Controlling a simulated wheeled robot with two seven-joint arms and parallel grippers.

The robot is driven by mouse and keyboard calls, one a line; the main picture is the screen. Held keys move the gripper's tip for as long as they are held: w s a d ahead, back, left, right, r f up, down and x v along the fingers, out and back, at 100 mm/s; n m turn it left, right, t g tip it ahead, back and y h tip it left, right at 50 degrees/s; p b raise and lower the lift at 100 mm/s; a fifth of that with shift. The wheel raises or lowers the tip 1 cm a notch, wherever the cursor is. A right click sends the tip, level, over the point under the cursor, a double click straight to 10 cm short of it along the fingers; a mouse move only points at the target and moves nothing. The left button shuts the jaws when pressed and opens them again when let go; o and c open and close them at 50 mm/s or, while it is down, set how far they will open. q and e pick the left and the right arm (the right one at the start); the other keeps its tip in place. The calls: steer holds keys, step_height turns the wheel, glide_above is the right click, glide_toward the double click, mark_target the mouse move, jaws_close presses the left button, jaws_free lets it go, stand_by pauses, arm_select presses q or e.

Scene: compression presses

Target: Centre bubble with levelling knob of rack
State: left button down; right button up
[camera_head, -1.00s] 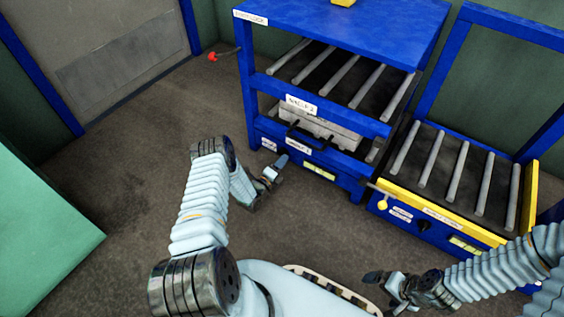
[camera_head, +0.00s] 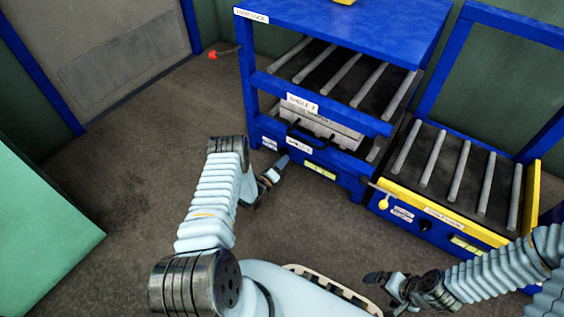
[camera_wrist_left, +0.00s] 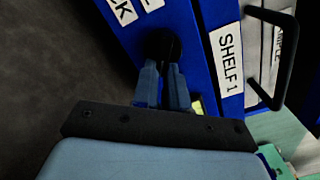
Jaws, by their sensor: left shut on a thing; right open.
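The blue rack (camera_head: 262,95) stands in the middle of the head view. Its levelling knob (camera_wrist_left: 163,44) is black and round, in the left wrist view, on the blue front beside the SHELF 1 label. My left gripper (camera_wrist_left: 165,72) is shut on the knob, its fingertips at the knob's lower side. In the head view my left gripper (camera_head: 277,167) is at the rack's lower front left, and the knob is hidden there. The yellow-green level vial (camera_head: 320,170) is on the lower front rail; its bubble is too small to read. My right gripper (camera_head: 387,284) is open and empty.
A grey case (camera_head: 322,128) with a black handle sits on the lower shelf. A yellow-fronted roller bed (camera_head: 440,212) stands to the right. A green surface (camera_head: 45,220) is at the left. Open floor (camera_head: 130,150) lies left of the rack.

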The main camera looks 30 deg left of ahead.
arm_select(q)
steer(key=c, duration=1.2)
jaws_free()
steer(key=shift+o, duration=0.2)
steer(key=s, duration=0.4)
steer(key=s+p, duration=0.1)
steer(key=s, duration=0.3)
steer(key=s+a+p, duration=0.1)
steer(key=s, duration=0.3)
steer(key=shift+s, duration=0.2)
steer(key=shift+s+p, duration=0.3)
steer(key=shift+s, duration=0.35)
